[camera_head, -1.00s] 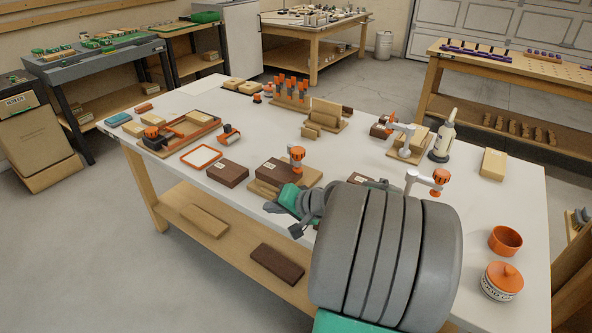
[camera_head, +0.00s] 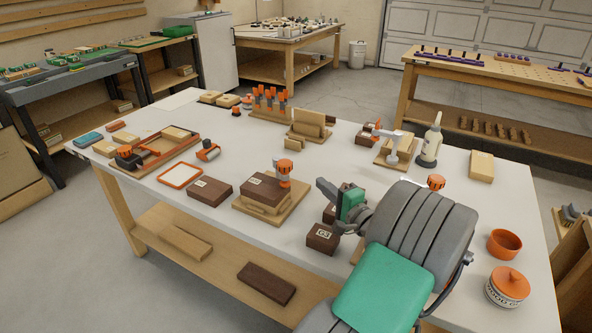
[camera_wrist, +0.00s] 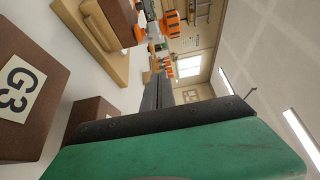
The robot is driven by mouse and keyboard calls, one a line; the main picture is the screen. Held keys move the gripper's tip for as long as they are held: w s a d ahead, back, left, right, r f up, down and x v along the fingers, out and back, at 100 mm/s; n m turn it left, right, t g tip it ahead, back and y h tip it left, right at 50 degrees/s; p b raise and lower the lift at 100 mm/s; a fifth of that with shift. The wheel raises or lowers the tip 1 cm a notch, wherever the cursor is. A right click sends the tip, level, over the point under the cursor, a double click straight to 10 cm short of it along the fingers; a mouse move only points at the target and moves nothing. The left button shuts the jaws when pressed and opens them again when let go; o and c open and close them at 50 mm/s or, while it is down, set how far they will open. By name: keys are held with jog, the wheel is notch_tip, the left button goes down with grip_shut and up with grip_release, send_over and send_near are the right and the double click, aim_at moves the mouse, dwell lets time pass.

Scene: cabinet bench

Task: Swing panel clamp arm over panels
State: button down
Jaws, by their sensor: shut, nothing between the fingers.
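My gripper (camera_head: 324,190) is shut and empty, held close above the brown blocks at the table's front middle. Its dark fingers (camera_wrist: 165,100) lie together in the wrist view. A brown block marked G3 (camera_head: 322,238) sits below it and also shows in the wrist view (camera_wrist: 20,95). Left of it, a wooden base (camera_head: 270,217) holds a brown panel (camera_head: 265,192) over lighter wood, with an orange-knobbed clamp (camera_head: 285,168) at its back right. Another orange knob (camera_head: 436,182) shows behind my arm; its clamp arm and base are mostly hidden.
A clamp with a white arm (camera_head: 397,136) stands at the back right near a glue bottle (camera_head: 431,142). An orange bowl (camera_head: 504,243) and lidded jar (camera_head: 507,287) stand right.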

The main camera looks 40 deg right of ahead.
jog(key=w+a, duration=0.1)
jog(key=w, duration=0.4)
jog(key=w+a, duration=0.1)
jog(key=w, duration=0.2)
jog(key=shift+w+a, duration=0.25)
jog(key=shift+a, duration=0.05)
jog(key=shift+r, duration=0.1)
jog(key=shift+h+p, duration=0.3)
jog(key=shift+p, duration=0.05)
